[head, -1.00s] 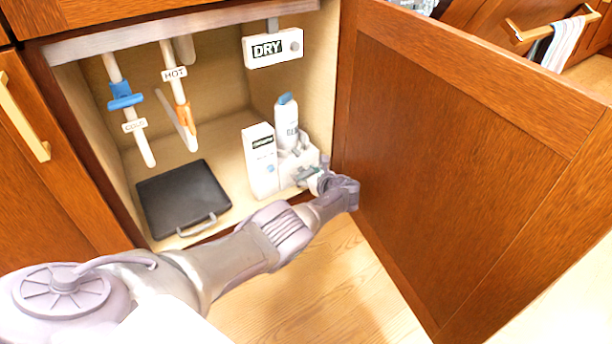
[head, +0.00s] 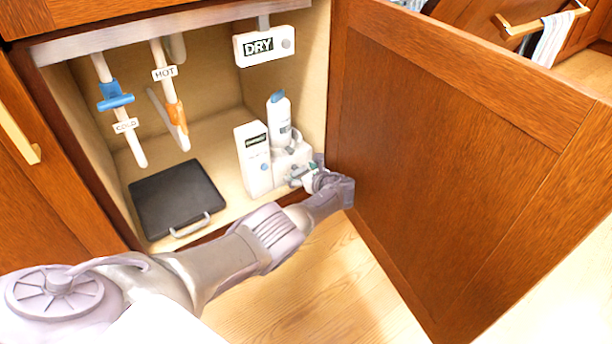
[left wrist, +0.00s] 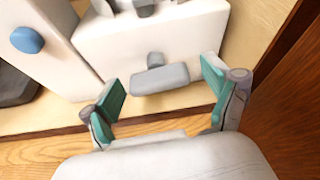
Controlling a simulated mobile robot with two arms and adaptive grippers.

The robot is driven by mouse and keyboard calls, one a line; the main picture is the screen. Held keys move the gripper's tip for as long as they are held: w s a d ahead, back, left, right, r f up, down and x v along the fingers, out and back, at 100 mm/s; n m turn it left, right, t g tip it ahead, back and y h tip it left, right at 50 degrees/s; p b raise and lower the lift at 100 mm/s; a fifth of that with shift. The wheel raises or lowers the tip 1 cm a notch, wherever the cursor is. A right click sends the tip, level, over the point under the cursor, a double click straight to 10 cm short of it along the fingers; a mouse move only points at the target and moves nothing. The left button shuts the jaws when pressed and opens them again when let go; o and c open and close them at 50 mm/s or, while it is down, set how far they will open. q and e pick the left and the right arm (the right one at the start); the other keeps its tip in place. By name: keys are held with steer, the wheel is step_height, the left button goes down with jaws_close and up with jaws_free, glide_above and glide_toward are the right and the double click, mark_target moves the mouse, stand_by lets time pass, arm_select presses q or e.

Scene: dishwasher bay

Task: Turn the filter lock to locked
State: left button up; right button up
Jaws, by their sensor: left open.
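The filter lock shows in the left wrist view as a grey T-shaped handle (left wrist: 160,76) on the front of a white housing (left wrist: 150,38). The white housing (head: 284,160) also shows in the head view, low at the right side of the cabinet, partly hidden by my gripper. My left gripper (head: 306,174) is at the housing's front. In the left wrist view the gripper (left wrist: 163,94) is open, with one green-padded finger on each side of the handle. I cannot tell whether the fingers touch it. My right gripper is out of view.
A white box (head: 252,160) and a blue-capped bottle (head: 279,118) stand close to the housing. A black case (head: 178,198) lies on the cabinet floor. Hot and cold pipes (head: 170,95) hang behind. The open door (head: 450,160) stands close on the right.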

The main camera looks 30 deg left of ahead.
arm_select(q)
steer(key=v, duration=0.7)
